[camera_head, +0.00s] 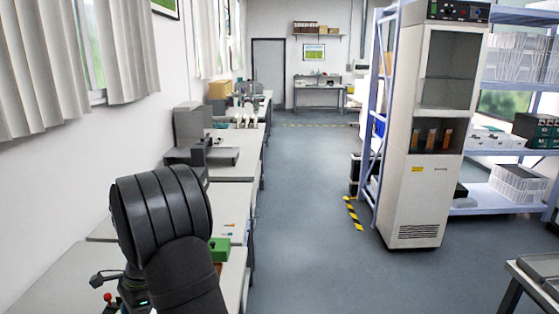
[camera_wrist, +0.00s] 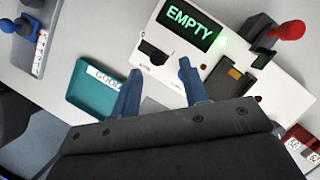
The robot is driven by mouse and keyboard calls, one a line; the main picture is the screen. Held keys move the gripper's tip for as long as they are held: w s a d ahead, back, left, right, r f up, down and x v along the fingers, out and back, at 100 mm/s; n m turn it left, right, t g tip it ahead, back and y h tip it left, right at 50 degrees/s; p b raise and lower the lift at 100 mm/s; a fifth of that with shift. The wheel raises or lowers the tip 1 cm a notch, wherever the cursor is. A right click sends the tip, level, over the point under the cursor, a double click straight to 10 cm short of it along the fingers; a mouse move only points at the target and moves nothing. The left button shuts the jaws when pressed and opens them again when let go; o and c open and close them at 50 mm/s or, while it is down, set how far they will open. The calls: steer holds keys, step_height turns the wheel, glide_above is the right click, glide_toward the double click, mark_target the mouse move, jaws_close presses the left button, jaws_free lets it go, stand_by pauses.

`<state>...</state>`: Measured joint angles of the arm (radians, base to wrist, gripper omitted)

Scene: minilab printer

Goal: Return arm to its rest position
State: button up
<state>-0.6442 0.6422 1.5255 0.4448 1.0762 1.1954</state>
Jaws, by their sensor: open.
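My gripper (camera_wrist: 160,88) shows in the wrist view with its two blue-grey fingers apart and nothing between them. It is above a white bench, over the lower edge of a white device whose green-lit display (camera_wrist: 190,25) reads "EMPTY". In the head view my dark arm covers the lower left of the picture, over the near bench (camera_head: 228,190). The gripper cannot be made out clearly in the head view.
In the wrist view a teal tray (camera_wrist: 92,95) with a label lies left of the fingers. A red-knobbed lever (camera_wrist: 288,32) stands at the right. A tall cabinet (camera_head: 428,150) stands right; the aisle floor is clear.

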steer(key=f, duration=0.1)
steer(key=s+f, duration=0.1)
steer(key=shift+s+a+f, duration=0.3)
steer(key=shift+a, duration=0.1)
steer(key=shift+s+d+r, duration=0.1)
steer(key=shift+s, duration=0.9)
steer(key=v, duration=1.7)
steer(key=s+a+r+n+t+h, duration=0.3)
steer(key=s+a+r+n, duration=0.2)
steer(key=n, duration=0.4)
steer(key=shift+s+a+r, duration=0.15)
steer(key=shift+a+r, duration=0.1)
